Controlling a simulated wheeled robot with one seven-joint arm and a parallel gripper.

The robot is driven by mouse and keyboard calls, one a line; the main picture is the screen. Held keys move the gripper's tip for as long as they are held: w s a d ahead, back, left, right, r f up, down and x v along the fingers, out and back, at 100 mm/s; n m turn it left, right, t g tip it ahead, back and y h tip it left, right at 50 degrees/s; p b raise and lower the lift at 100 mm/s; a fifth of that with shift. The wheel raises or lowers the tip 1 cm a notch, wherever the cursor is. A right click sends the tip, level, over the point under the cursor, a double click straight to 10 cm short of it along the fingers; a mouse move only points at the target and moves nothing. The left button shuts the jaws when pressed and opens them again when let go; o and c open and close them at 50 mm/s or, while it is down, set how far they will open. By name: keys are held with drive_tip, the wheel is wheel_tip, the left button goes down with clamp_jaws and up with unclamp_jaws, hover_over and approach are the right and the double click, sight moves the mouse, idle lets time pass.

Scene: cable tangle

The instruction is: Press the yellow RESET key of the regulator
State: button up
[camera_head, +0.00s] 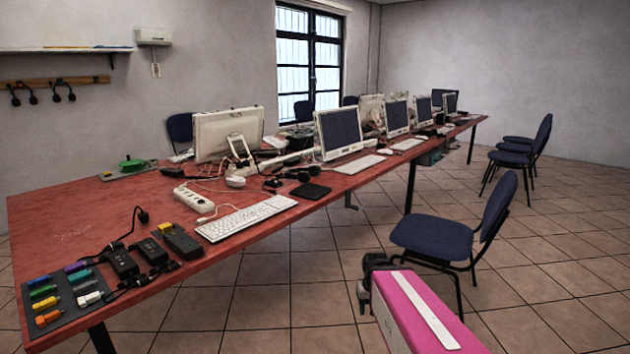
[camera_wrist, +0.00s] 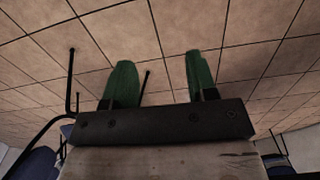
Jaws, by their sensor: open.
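Three dark box-shaped devices lie in a row at the near left of the red table: a left one (camera_head: 122,263), a middle one (camera_head: 152,251) and a right one (camera_head: 182,241). Lettering is too small to read, so I cannot tell which is the regulator or which patch is the RESET key. My gripper (camera_wrist: 158,62) has two green fingers spread apart with nothing between them. It faces the tiled floor, away from the devices, and none of them shows in the wrist view.
A dark mat (camera_head: 62,300) with several coloured blocks lies left of the devices. A white power strip (camera_head: 194,199), cables and a keyboard (camera_head: 246,218) lie beyond them. Monitors line the table (camera_head: 60,215). A blue chair (camera_head: 440,236) stands near my arm at the lower right.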

drive_tip(key=shift+s+d+f, duration=0.2)
drive_tip(key=shift+d, duration=0.2)
drive_tip(key=shift+c, duration=0.4)
clamp_jaws()
idle(1.0)
